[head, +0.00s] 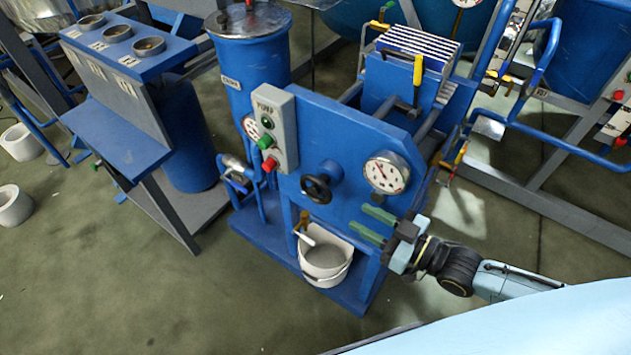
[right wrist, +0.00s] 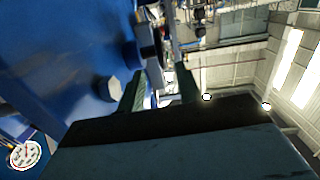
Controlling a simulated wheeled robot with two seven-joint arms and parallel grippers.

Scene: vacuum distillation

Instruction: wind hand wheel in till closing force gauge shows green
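The black hand wheel (head: 317,187) sits on the front of a blue panel (head: 340,150). A round white-faced gauge (head: 387,172) is on the same panel to the wheel's right; it also shows in the right wrist view (right wrist: 26,155). Its needle points up and slightly left in the head view; the scale colours are too small to read. My right gripper (head: 369,222) is open, its two green fingers pointing left below the gauge, apart from the wheel. In the right wrist view nothing shows held between the fingers (right wrist: 160,88). My left gripper is not in view.
A grey pump box (head: 275,125) with green and red buttons is left of the wheel. A white bucket (head: 325,262) hangs below, beside a small brass tap (head: 303,222). A blue stand (head: 130,100) with cups is at left. Floor is clear in front.

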